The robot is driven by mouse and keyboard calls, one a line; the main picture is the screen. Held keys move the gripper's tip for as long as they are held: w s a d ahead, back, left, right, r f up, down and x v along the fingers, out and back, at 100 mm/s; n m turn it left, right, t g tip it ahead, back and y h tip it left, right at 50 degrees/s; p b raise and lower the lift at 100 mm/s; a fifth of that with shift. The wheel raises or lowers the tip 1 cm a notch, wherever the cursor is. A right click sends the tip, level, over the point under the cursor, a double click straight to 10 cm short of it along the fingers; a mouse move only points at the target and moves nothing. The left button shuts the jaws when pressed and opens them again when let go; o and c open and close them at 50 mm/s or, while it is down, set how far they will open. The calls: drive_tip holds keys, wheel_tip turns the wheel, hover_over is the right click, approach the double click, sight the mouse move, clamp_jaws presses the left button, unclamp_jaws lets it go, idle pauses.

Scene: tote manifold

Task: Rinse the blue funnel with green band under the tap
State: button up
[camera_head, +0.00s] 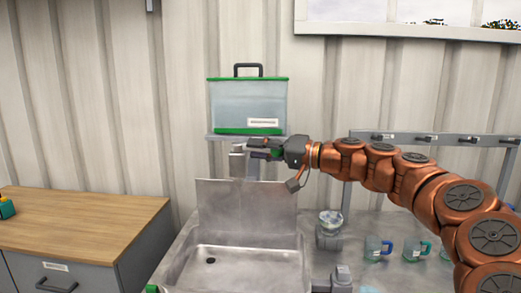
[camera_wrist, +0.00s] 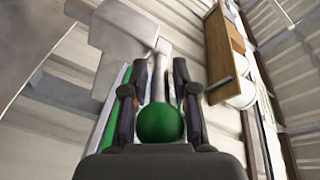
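My gripper (camera_head: 258,149) is at the tap (camera_head: 238,164) above the sink. In the wrist view a round green knob (camera_wrist: 160,124) sits between my two fingers (camera_wrist: 160,75), which appear to touch it on both sides. A grey bar (camera_wrist: 161,65) runs from behind the knob, between the fingers. The tap is partly hidden by my gripper. I cannot make out a blue funnel with a green band for certain. Small clear vessels with blue and green parts (camera_head: 376,249) (camera_head: 415,251) stand on the counter to the right. No water shows.
The steel sink (camera_head: 260,255) lies below, its basin empty. A clear tote (camera_head: 247,98) with a green lid stands on a shelf above the tap. A jar (camera_head: 330,222) stands right of the sink. A rail with hooks (camera_head: 440,139) is behind my arm. The wooden worktop (camera_head: 75,218) at left is mostly clear.

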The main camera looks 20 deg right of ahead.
drive_tip(key=shift+o, duration=0.5)
drive_tip(key=shift+d, duration=0.15)
drive_tip(key=v, duration=1.1)
drive_tip(key=shift+s+d, duration=0.2)
drive_tip(key=shift+s, duration=0.15)
